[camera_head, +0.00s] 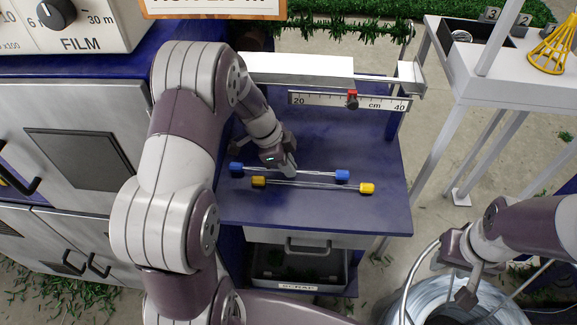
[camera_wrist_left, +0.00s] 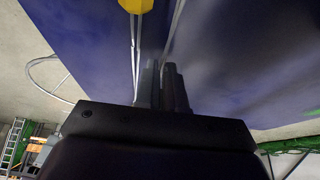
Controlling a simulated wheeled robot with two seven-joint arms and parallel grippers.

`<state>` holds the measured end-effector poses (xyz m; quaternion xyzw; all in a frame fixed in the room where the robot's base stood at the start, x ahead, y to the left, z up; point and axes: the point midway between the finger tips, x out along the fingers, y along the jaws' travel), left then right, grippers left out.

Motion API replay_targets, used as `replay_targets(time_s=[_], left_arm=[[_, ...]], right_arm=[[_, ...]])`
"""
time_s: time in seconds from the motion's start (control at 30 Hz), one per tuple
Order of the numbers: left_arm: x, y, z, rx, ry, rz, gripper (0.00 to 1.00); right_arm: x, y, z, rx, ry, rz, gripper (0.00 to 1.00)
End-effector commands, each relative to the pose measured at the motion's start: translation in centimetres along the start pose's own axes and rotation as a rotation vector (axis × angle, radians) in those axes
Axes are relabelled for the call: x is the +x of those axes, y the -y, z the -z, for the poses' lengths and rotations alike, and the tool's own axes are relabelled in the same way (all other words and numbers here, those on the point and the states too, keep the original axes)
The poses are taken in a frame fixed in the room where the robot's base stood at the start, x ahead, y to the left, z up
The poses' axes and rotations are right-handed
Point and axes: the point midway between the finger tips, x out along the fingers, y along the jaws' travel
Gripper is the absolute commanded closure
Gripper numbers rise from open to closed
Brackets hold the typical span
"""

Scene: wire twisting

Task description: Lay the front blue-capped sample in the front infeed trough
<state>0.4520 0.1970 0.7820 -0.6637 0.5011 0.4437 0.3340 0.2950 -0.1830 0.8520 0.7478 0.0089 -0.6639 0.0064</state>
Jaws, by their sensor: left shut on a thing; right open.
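The blue-capped sample (camera_head: 342,176), a thin clear rod with a blue cap at each end, is at the blue table top (camera_head: 375,215). My left gripper (camera_head: 289,171) is shut on its rod near the middle; in the left wrist view the closed fingers (camera_wrist_left: 162,86) meet a thin rod. I cannot tell whether the sample touches the table. A yellow-capped sample (camera_head: 367,188) lies just in front, nearly parallel; one yellow cap (camera_wrist_left: 136,4) shows in the left wrist view. My right gripper (camera_head: 462,279) is open and empty at lower right. I cannot make out the front infeed trough.
A ruler (camera_head: 325,101) with a red slider stands along the table's back, below a white beam (camera_head: 295,68). A drawer (camera_head: 305,240) sits under the table. A wire coil (camera_head: 480,308) is below my right gripper. The table's right side is clear.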

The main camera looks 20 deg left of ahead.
Motion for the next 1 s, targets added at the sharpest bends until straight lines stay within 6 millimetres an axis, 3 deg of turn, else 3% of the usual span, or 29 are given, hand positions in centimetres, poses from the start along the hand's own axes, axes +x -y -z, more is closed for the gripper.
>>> replay_targets(time_s=[0.37, 0.43, 0.7, 0.83, 1.0], left_arm=[[0.9, 0.1, -0.3, 0.0, 0.0, 0.003, 1.0], [0.8, 0.1, -0.3, 0.0, 0.0, 0.003, 0.81], [0.7, 0.0, -0.2, -0.001, 0.0, 0.003, 0.81], [-0.7, 0.1, -0.1, 0.0, 0.0, 0.005, 0.81], [-4.5, 0.1, -0.1, 0.0, 0.0, 0.007, 0.81]], right_arm=[[0.6, 0.0, -0.1, 0.0, 0.0, 0.0, 0.57], [0.4, 0.0, -0.1, 0.0, 0.0, 0.0, 0.57], [0.3, 0.0, 0.0, 0.0, 0.0, 0.0, 0.57], [-0.1, 0.0, 0.0, 0.0, 0.0, 0.0, 0.57], [-0.4, 0.0, 0.1, 0.0, 0.0, 0.0, 0.57]])
